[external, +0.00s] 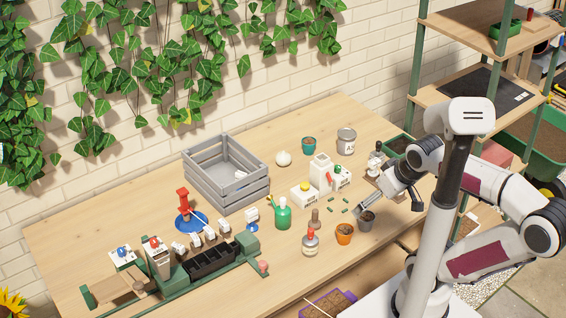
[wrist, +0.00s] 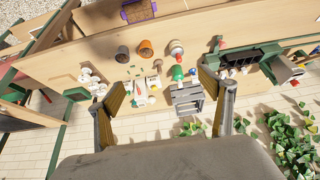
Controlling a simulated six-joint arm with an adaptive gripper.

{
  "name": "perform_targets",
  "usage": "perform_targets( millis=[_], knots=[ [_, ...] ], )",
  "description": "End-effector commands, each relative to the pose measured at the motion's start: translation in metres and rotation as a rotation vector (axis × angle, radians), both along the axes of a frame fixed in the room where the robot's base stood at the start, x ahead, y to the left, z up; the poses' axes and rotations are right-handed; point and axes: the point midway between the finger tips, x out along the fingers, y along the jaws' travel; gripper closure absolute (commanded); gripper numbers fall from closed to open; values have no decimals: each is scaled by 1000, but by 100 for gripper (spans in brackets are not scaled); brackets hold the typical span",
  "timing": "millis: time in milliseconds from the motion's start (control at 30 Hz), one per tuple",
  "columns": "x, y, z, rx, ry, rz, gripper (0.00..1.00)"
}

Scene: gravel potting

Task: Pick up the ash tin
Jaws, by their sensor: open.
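A grey metal tin with a pale label, which I take as the ash tin (external: 346,141), stands upright at the back right of the table in the external view. I cannot make it out in the wrist view. My gripper (external: 362,208) is above the right part of the table, in front of the tin and apart from it. In the wrist view my gripper (wrist: 168,88) has its two fingers spread wide with nothing held between them.
A teal pot (external: 309,146) and a white round vessel (external: 283,158) stand left of the tin. A slatted grey crate (external: 226,172) is further left. White boxes (external: 321,171), a green bottle (external: 282,214), an orange pot (external: 344,234) and a dark grey pot (external: 367,219) crowd nearer the front.

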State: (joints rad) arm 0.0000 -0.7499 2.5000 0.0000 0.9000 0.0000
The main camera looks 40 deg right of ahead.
Motion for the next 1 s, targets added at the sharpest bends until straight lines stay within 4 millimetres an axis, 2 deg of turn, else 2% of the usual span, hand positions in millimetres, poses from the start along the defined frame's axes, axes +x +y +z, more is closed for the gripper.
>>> perform_targets(
  millis=[467,533,1000],
  knots=[
    [0,0,0,0,0,0,20],
    [0,0,0,0,0,0,33],
    [5,-1,1,-1,-4,-5,33]
  ],
)
